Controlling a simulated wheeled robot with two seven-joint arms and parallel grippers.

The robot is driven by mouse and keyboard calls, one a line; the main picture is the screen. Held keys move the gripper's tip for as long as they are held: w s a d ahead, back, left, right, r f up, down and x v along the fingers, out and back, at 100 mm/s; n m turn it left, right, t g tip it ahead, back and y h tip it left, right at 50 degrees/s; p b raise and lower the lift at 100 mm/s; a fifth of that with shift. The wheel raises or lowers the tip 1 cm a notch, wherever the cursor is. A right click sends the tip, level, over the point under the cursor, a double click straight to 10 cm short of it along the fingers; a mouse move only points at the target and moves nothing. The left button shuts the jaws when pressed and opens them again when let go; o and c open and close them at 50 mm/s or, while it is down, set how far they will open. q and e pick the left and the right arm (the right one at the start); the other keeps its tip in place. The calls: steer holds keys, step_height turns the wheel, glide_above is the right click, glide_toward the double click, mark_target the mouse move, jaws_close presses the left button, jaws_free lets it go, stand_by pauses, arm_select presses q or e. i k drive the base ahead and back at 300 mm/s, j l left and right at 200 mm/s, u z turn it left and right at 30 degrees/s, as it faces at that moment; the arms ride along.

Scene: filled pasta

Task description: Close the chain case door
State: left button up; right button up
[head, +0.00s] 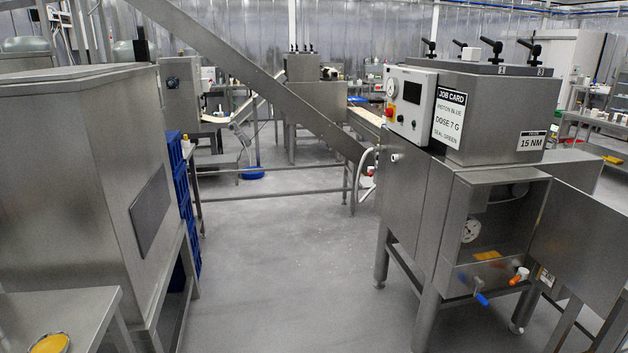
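A steel machine (410,190) stands at the right with an open compartment (500,200) in its lower front, which looks like the chain case. Its flat steel door (580,245) stands swung open to the right, hinged along the compartment's right side. Inside I see a round gauge (471,230) and a yellow label (487,255). A blue-handled valve (482,299) and an orange-handled valve (519,276) sit at the compartment's bottom edge. The door's far right edge is cut off or close to the frame edge. Neither of my grippers is in view.
A job card (449,115) and control panel (409,103) are on the machine's top. A steel hopper (80,170) and blue crates (184,200) stand left. A table with a yellow-topped tin (50,343) is at the lower left. The grey floor (290,270) between is clear.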

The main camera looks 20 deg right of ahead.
mark_target(580, 238)
steer(key=l, duration=0.55)
steer(key=k+l, duration=0.15)
steer(key=l, duration=0.45)
steer(key=l+u, duration=0.1)
steer(key=l, duration=0.45)
steer(key=k+l, duration=0.15)
steer(key=l, duration=1)
steer(key=k+l+u, duration=0.1)
steer(key=l, duration=0.45)
steer(key=k+l, duration=0.15)
steer(key=l, duration=0.45)
steer(key=l+u, duration=0.1)
steer(key=l, duration=2.25)
steer(key=i, duration=0.05)
